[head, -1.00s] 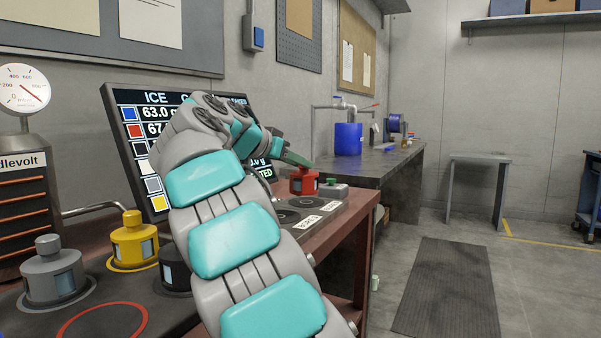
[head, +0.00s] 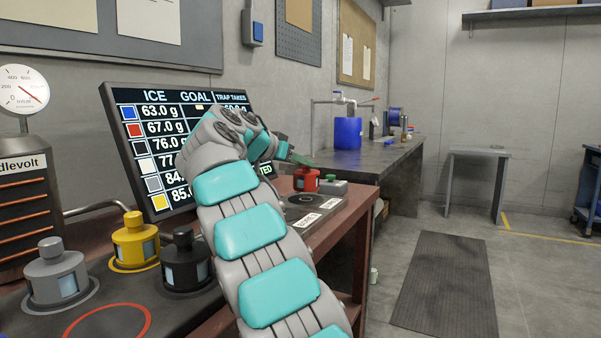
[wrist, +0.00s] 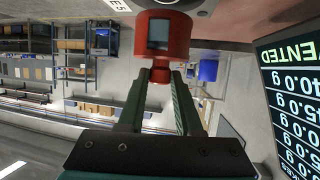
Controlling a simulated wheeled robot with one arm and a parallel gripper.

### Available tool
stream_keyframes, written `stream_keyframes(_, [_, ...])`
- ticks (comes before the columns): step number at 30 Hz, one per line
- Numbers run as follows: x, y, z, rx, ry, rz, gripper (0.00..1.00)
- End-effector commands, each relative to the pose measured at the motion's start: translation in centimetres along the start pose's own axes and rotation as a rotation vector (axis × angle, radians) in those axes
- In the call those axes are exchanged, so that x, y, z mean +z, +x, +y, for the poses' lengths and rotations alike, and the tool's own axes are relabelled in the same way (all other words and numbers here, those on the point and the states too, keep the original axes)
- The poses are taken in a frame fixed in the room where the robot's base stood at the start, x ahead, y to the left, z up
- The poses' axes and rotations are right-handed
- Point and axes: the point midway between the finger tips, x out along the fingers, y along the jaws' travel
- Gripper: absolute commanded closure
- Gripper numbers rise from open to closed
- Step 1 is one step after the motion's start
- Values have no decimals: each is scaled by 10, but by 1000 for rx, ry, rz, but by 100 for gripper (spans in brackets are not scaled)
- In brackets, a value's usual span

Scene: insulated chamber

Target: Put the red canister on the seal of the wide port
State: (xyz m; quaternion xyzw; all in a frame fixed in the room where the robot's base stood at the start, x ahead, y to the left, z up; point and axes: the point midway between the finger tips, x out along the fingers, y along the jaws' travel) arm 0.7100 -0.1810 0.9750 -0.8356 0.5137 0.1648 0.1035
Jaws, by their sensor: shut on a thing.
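The red canister (head: 307,180) is upright at the far end of the dark bench panel, beyond a dark ringed port (head: 306,199). In the wrist view, which looks upside down, the red canister (wrist: 178,42) has its knob between my two green fingers. My gripper (wrist: 160,80) is shut on that knob. Its base is close to a grey round surface at the top edge of the wrist view. I cannot tell whether it touches or which port is under it. My arm hides part of the panel in the head view.
A grey box with a green button (head: 333,186) stands just right of the canister. The screen (head: 160,140) stands behind my arm. Grey (head: 57,275), yellow (head: 135,240) and black (head: 184,262) canisters stand at the left. An empty red ring (head: 108,306) is in front.

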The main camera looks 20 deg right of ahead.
Motion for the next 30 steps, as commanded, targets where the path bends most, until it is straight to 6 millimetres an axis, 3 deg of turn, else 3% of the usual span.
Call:
stream_keyframes(10, [21,8,1,2,-1,0,100])
stream_keyframes(26, [27,11,1,1,1,0,100])
stream_keyframes(27, [26,10,1,1,1,-1,63])
stream_keyframes(30, [26,10,1,1,1,-1,52])
